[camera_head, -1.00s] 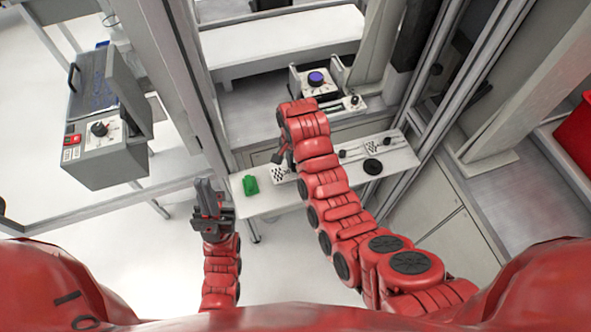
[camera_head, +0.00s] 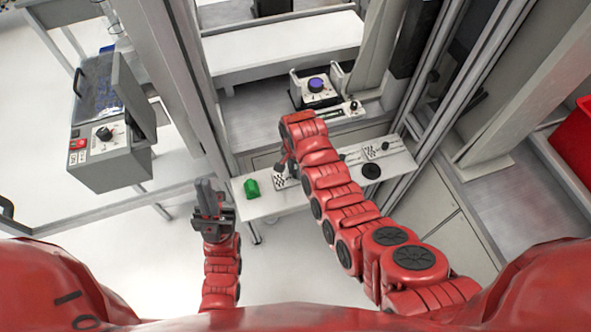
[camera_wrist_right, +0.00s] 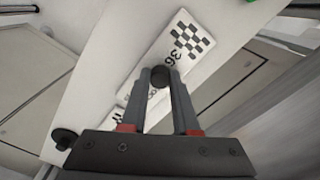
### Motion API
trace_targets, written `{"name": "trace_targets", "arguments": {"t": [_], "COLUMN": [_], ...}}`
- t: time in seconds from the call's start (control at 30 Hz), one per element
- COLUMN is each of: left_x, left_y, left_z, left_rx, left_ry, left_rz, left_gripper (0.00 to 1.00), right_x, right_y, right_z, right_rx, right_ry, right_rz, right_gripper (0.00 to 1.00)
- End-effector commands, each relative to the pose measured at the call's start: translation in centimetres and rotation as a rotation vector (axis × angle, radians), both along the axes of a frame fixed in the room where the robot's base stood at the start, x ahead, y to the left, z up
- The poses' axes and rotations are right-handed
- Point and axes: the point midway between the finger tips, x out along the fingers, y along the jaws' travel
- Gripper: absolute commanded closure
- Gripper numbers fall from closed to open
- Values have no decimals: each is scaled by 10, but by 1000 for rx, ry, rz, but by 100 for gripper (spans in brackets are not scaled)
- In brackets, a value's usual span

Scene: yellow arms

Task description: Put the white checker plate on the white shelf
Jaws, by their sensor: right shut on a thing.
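A white checker plate (camera_wrist_right: 180,42) with a black-and-white check and printed characters shows in the right wrist view; its check also shows in the head view (camera_head: 279,181).
A device with a blue knob (camera_head: 316,85) stands behind. A grey metal post (camera_head: 185,85) rises at left.

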Motion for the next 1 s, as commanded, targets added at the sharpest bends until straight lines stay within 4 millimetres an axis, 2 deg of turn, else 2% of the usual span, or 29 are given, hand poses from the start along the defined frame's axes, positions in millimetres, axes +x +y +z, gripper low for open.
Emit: {"name": "trace_targets", "arguments": {"t": [0.03,0.2,0.57,0.67,0.87,0.97,1.0], "left_x": [0,0,0,0,0,0,0], "left_y": [0,0,0,0,0,0,0], "left_z": [-3,-1,3,-3,-15,-23,-21], "left_rx": [0,0,0,0,0,0,0], "left_ry": [0,0,0,0,0,0,0], "left_rz": [0,0,0,0,0,0,0], "left_gripper": [100,100,100,100,100,100,100], "right_x": [0,0,0,0,1,1,1], "right_y": [0,0,0,1,1,1,1], "right_z": [-2,-1,4,8,34,55,67], "right_rx": [0,0,0,0,1,2,3], "right_ry": [0,0,0,0,-5,-4,-5], "right_rz": [0,0,0,0,1,2,1], "right_gripper": [70,41,41,41,41,41,41]}}
